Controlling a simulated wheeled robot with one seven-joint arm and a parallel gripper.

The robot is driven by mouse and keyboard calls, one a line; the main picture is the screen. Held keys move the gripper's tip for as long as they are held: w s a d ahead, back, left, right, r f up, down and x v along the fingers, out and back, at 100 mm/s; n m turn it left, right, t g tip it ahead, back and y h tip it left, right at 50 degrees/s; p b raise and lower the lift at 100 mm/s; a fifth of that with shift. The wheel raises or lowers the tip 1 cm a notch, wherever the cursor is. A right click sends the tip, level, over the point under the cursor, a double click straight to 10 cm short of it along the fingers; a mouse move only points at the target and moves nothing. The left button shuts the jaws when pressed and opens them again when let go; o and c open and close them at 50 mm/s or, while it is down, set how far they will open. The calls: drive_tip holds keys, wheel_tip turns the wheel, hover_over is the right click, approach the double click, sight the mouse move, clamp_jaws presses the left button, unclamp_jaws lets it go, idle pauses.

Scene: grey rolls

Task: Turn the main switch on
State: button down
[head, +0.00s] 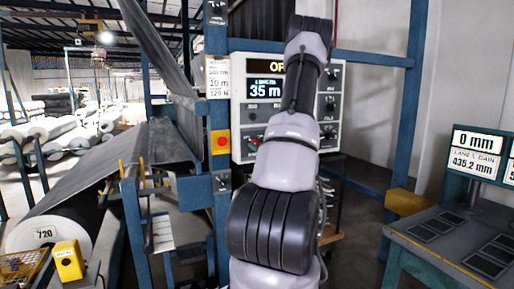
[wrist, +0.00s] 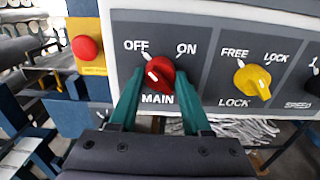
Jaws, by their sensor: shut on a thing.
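The main switch (wrist: 160,72) is a red knob on a grey control panel, with OFF printed at its upper left and ON at its upper right. Its white pointer line tilts toward the OFF side. My gripper (wrist: 158,86) has its two green fingers on either side of the knob, shut on it. In the head view the panel (head: 240,110) shows a display reading 35 m, and my arm covers its middle.
A yellow LOCK knob (wrist: 252,82) sits to the right of the main switch. A red button (wrist: 86,47) on a yellow plate is to the left. A grey bench (head: 450,245) stands at the right. A large roll (head: 50,235) lies at the lower left.

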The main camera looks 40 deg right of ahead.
drive_tip(key=m, duration=0.4)
drive_tip(key=shift+a, duration=0.1)
drive_tip(key=m, duration=0.4)
drive_tip(key=shift+m, duration=0.3)
drive_tip(key=m, duration=0.4)
drive_tip(key=shift+m, duration=0.3)
drive_tip(key=m, duration=0.4)
drive_tip(key=shift+m, duration=0.4)
drive_tip(key=shift+c, duration=1.8)
unclamp_jaws()
